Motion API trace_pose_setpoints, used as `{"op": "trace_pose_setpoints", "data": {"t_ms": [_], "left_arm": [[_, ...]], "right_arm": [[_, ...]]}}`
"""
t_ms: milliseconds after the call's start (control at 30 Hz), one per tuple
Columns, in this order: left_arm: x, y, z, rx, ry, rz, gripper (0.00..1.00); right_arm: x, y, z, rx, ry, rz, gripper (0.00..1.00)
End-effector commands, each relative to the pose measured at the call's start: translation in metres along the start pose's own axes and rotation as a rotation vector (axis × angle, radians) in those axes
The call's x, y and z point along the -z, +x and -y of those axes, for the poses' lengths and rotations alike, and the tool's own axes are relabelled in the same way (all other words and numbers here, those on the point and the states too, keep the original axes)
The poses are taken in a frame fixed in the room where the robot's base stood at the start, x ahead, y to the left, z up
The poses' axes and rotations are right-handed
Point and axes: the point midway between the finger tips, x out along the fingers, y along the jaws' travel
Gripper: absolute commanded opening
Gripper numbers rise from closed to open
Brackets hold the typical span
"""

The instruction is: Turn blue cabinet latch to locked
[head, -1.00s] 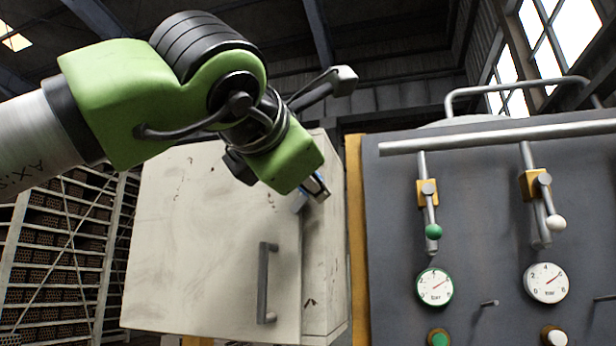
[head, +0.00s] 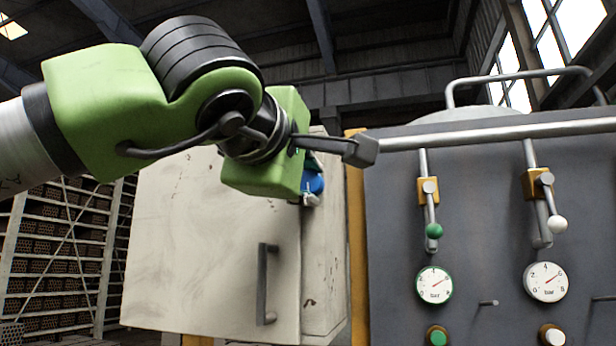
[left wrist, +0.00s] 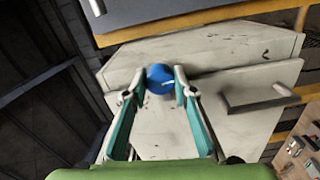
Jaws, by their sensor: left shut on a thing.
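The blue latch (head: 314,184) is a round blue knob near the upper right edge of the cream cabinet (head: 205,240). My left gripper (head: 312,192) is at the latch in the head view, and its own body hides part of the knob. In the left wrist view the blue latch (left wrist: 160,78) sits between the two fingers of the left gripper (left wrist: 161,88), which are shut on it. A small white mark shows on the knob. My right gripper is not in view.
A dark bar handle (head: 265,285) stands out from the cabinet door below the latch. To the right is a grey panel (head: 390,220) with valve levers, gauges and a horizontal pipe (head: 490,133). Racks of bricks (head: 60,250) stand at the left.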

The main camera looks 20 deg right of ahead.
Motion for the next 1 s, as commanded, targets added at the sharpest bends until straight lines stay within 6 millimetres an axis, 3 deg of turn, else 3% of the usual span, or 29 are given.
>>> {"op": "trace_pose_setpoints", "data": {"t_ms": [700, 733, 767, 1000], "left_arm": [[-0.0025, 0.0006, 0.0035, 0.007, 0.073, 0.003, 0.04], [-0.0025, 0.0006, 0.0036, 0.007, 0.073, 0.003, 0.33], [-0.0024, 0.0006, 0.0036, 0.007, 0.073, 0.003, 0.41], [-0.0013, 0.0003, 0.002, 0.004, 0.071, 0.002, 0.42]], "right_arm": [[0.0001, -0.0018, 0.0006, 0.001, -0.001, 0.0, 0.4], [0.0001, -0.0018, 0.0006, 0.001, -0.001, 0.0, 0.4], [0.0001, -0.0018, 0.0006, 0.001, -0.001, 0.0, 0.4], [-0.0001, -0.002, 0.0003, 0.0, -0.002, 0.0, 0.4]]}}
